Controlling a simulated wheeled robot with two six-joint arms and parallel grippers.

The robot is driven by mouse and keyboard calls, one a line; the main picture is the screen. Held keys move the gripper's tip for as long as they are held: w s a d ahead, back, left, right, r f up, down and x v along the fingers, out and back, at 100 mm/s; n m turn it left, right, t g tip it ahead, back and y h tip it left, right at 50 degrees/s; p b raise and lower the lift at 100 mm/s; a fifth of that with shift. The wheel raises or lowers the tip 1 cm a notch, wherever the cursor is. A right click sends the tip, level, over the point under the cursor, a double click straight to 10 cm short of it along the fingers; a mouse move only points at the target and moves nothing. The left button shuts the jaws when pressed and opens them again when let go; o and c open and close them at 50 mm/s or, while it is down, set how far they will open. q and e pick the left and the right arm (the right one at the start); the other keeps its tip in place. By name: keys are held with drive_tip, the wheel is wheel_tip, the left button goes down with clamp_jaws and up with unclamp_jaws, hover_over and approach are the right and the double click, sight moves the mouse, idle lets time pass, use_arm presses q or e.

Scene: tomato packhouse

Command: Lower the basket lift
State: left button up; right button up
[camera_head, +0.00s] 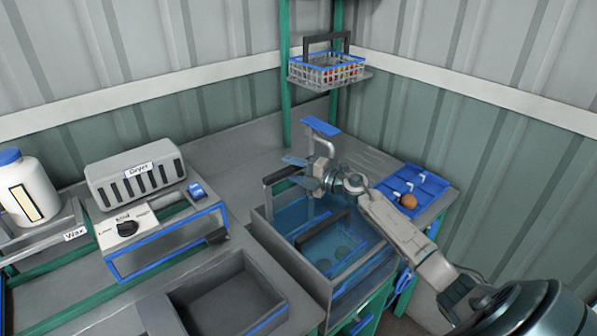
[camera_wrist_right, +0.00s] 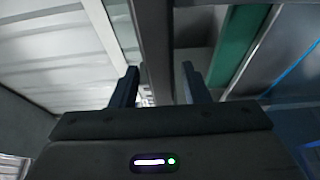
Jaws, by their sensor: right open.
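The basket lift has green posts (camera_head: 286,100) at the back and a grey platform (camera_head: 359,78) held high between them. A white wire basket (camera_head: 318,75) with a blue rim, a black handle and red, orange and green items sits upright on the platform. My right gripper (camera_head: 294,172) is open over the water tank (camera_head: 262,222), well below the basket. In the right wrist view, its two dark fingers (camera_wrist_right: 158,88) stand apart, with a dark grey bar in the background between them; I cannot tell if it touches anything. My left gripper is not in view.
A grey tap with a blue paddle (camera_head: 320,127) rises just behind my right gripper. Black handles (camera_head: 326,226) stand at the tank. A blue tray (camera_head: 425,183) with a reddish-brown fruit is right; a dryer (camera_head: 135,178) and an empty grey bin (camera_head: 222,288) are left.

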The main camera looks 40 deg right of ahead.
drive_tip(key=b+v, duration=0.1)
drive_tip(key=v, duration=0.3)
drive_tip(key=b+v, duration=0.1)
drive_tip(key=shift+s+d+f+b, duration=0.15)
drive_tip(key=shift+s+f+b, duration=0.15)
drive_tip(key=shift+s+b, duration=0.1)
drive_tip(key=shift+r+b+v, duration=0.1)
drive_tip(key=shift+b+v, duration=0.15)
drive_tip(key=shift+v, duration=0.95)
drive_tip(key=shift+r+b+v, duration=0.15)
drive_tip(key=shift+b+v, duration=0.1)
drive_tip(key=shift+v, duration=0.95)
